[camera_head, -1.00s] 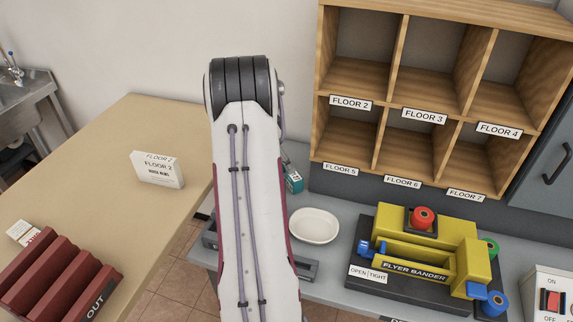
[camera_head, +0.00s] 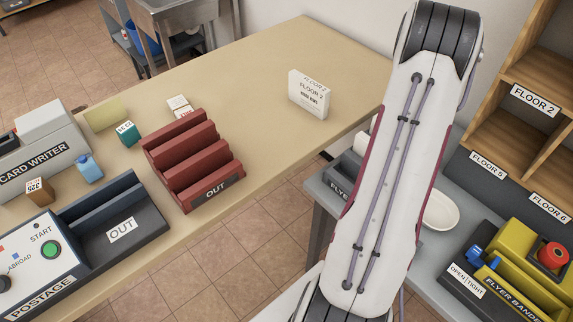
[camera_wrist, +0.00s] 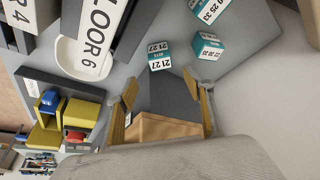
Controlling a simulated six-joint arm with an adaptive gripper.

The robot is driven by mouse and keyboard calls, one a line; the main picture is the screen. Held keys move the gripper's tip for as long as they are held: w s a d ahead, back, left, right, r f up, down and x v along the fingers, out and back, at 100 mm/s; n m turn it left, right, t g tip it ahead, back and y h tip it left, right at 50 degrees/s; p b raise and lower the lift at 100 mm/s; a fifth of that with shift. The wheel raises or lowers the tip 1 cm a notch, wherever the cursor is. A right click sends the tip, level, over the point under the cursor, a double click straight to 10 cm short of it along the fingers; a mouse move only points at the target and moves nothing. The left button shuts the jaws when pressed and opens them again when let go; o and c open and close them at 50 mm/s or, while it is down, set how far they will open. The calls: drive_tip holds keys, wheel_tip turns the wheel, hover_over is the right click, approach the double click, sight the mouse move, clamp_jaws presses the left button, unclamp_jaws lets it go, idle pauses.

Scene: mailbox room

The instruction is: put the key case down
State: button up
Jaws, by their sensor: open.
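In the wrist view, my gripper (camera_wrist: 165,105) is open, its two fingers apart with nothing clearly held between them. In the head view, my arm hides the gripper. Several small white-and-teal boxes with printed numbers lie on a grey surface beyond the fingers, one labelled 21 27 (camera_wrist: 159,57) and another (camera_wrist: 207,47) to its right. They stand apart from the fingers. I cannot tell whether one of these is the key case. A dark grey panel and a wooden part (camera_wrist: 165,130) show between the fingers, seemingly behind them.
The wooden pigeonholes (camera_head: 535,75) rise at the right. Below are a white dish (camera_head: 441,211) and the yellow flyer bander (camera_head: 520,265).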

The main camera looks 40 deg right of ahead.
drive_tip(key=w+a+r+n+t, duration=0.2)
drive_tip(key=w+a+r+n, duration=0.3)
drive_tip(key=w+a+r, duration=0.45)
drive_tip(key=w+a+r+n+t, duration=0.1)
drive_tip(key=w+a+r+n, duration=0.4)
drive_tip(key=a, duration=0.7)
drive_tip(key=s+a+r+n+t, duration=0.15)
drive_tip(key=a+r+n, duration=0.3)
drive_tip(key=a, duration=0.85)
drive_tip(key=a+r+n+t, duration=0.3)
drive_tip(key=a+n, duration=0.2)
drive_tip(key=a, duration=0.7)
drive_tip(key=s+a+f+n+y, duration=0.1)
drive_tip(key=s+a+n, duration=0.2)
drive_tip(key=a, duration=0.4)
drive_tip(key=s+a+f+n+t+y, duration=0.1)
drive_tip(key=s+a+n+y, duration=0.1)
drive_tip(key=s+a+n, duration=0.2)
drive_tip(key=s+a, duration=0.2)
drive_tip(key=shift+a, duration=0.35)
